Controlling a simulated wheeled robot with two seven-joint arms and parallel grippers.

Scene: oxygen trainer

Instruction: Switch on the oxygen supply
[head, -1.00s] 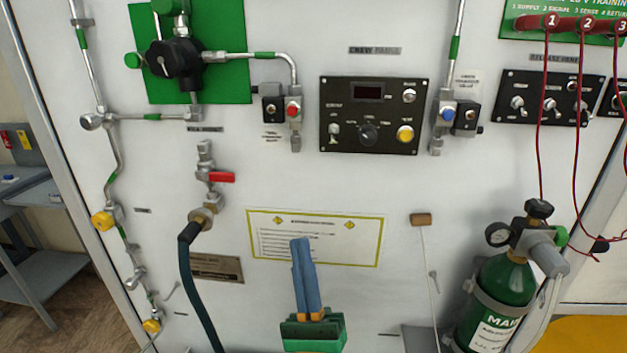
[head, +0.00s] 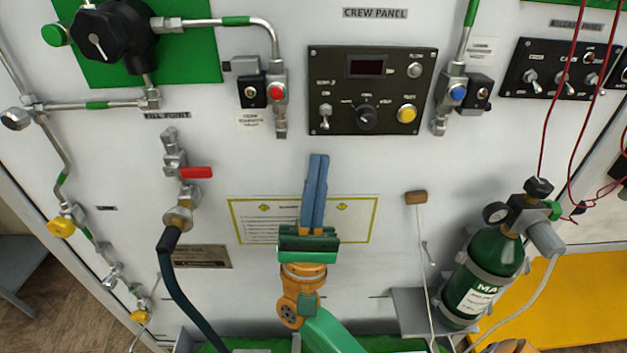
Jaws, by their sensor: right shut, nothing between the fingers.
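The crew panel (head: 345,132), a black box with a dark red display (head: 378,68), is on the white wall at the upper middle of the head view. At its left is a small supply toggle (head: 325,116); its small lettering is too blurred to read surely. A black rotary knob (head: 366,117) and a yellow button (head: 407,114) are to the right of it. My right gripper (head: 319,158) is shut and empty, blue fingers pointing up. The fingertips are just below the panel's lower edge in the picture, apart from the toggle. My left gripper is out of view.
A red-button valve (head: 277,91) and a blue-button valve (head: 457,93) flank the panel. A red-handled valve (head: 195,172) with a dark hose is at left. A green cylinder (head: 484,270) stands lower right. A pull cord with a wooden handle (head: 416,197) hangs beside it.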

